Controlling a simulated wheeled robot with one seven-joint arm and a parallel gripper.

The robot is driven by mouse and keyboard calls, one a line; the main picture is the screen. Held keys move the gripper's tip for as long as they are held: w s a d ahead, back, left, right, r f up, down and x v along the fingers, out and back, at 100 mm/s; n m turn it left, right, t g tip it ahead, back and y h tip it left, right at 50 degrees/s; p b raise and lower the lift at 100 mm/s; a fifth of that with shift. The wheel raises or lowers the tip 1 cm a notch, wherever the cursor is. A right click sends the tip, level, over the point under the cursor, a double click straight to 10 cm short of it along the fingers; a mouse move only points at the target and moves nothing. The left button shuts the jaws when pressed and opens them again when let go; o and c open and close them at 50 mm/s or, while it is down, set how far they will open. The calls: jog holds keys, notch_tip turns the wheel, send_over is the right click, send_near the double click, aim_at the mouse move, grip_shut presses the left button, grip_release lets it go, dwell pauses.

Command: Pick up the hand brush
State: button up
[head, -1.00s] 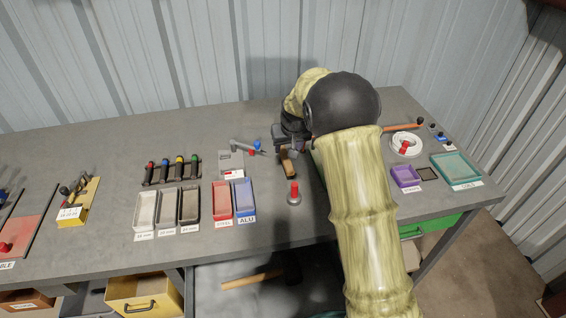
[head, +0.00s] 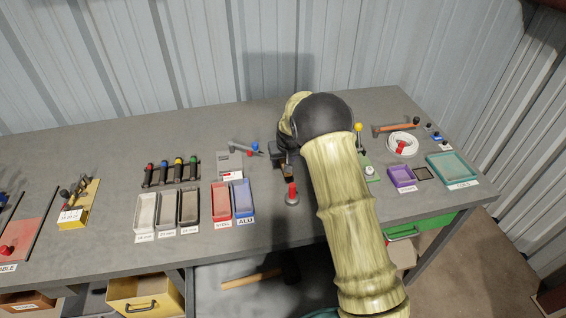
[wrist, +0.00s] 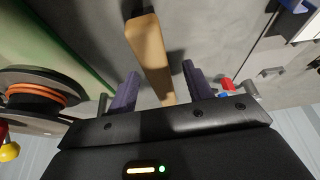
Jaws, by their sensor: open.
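The hand brush shows in the wrist view as a tan wooden bar (wrist: 150,48), running from the top middle down between my fingers. Its bristles are not clearly seen. My gripper (wrist: 161,88) is open, with one dark purple finger on each side of the bar and a gap on both sides. I cannot tell how far the fingers reach down beside it. In the head view my gripper (head: 279,158) is over the brush, and my arm hides most of it; only a small brown part (head: 288,172) shows.
A red-topped post (head: 292,195) stands just in front of the brush. Red and blue trays (head: 221,216) lie to the left. A spool (wrist: 38,95) is close in the wrist view.

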jog(key=shift+x, duration=0.95)
jog(key=shift+d, duration=0.25)
jog(key=shift+a+f, duration=0.2)
grip_shut()
jog(key=shift+r, duration=0.15)
jog(key=shift+r, duration=0.3)
notch_tip(320, 180, up, 10)
jog(key=shift+f+b, duration=0.15)
jog(key=shift+b, duration=0.55)
